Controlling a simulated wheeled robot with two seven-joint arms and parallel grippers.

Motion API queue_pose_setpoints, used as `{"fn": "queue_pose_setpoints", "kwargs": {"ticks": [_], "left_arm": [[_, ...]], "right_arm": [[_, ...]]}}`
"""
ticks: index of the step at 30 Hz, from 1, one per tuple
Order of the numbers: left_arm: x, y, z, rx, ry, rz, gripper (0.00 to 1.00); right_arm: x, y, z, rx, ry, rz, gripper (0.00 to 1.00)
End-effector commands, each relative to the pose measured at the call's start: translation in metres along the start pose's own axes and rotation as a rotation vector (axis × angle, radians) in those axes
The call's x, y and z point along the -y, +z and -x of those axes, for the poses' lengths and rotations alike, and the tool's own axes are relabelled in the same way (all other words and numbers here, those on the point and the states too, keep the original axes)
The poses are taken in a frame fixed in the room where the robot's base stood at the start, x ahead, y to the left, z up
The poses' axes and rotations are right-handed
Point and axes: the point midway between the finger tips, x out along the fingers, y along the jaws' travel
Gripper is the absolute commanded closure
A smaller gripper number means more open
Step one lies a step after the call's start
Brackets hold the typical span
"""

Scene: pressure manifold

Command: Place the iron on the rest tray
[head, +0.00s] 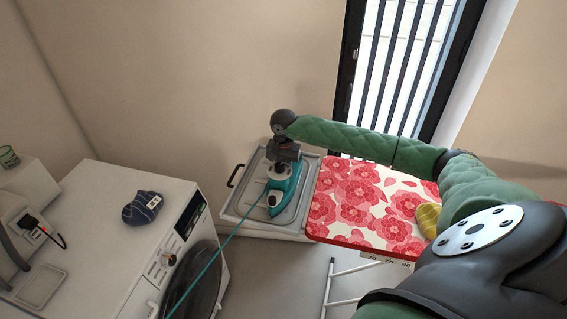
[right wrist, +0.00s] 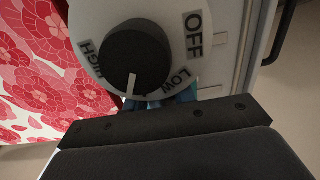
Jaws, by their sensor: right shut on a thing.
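The teal iron (head: 291,187) is over the grey rest tray (head: 240,207) in the head view, within the tray's outline. I cannot tell whether its sole touches the tray. My right gripper (head: 283,158) is shut on the iron from above. The right wrist view shows a black dial (right wrist: 135,58) on a white disc marked OFF, LOW and HIGH; its white pointer is turned down, between HIGH and LOW. Bits of teal iron (right wrist: 178,97) show behind the gripper's dark body. The fingertips are hidden. My left gripper is not in view.
The ironing board (head: 345,195) with a red flower cover stands right of the tray, a yellow item (head: 428,219) on it. A white washing machine (head: 110,215) stands left, a striped blue cloth (head: 141,207) on top. A teal cord (head: 207,265) runs from the iron toward the lower left.

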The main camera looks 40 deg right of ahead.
Motion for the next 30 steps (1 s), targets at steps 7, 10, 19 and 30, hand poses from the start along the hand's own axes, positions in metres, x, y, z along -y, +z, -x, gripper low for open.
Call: {"fn": "queue_pose_setpoints", "kwargs": {"ticks": [7,10,19,30], "left_arm": [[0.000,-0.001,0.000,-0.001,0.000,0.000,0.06],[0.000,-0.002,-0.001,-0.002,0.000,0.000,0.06],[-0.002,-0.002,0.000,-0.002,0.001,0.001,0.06],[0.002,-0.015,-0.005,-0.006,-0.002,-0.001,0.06]], "right_arm": [[0.001,-0.001,0.002,-0.002,-0.003,0.000,1.00],[0.001,-0.001,0.001,-0.002,-0.003,0.000,1.00],[0.000,0.000,-0.001,0.000,0.000,0.000,0.52],[0.000,-0.001,0.011,-0.002,-0.002,0.001,0.52]]}}
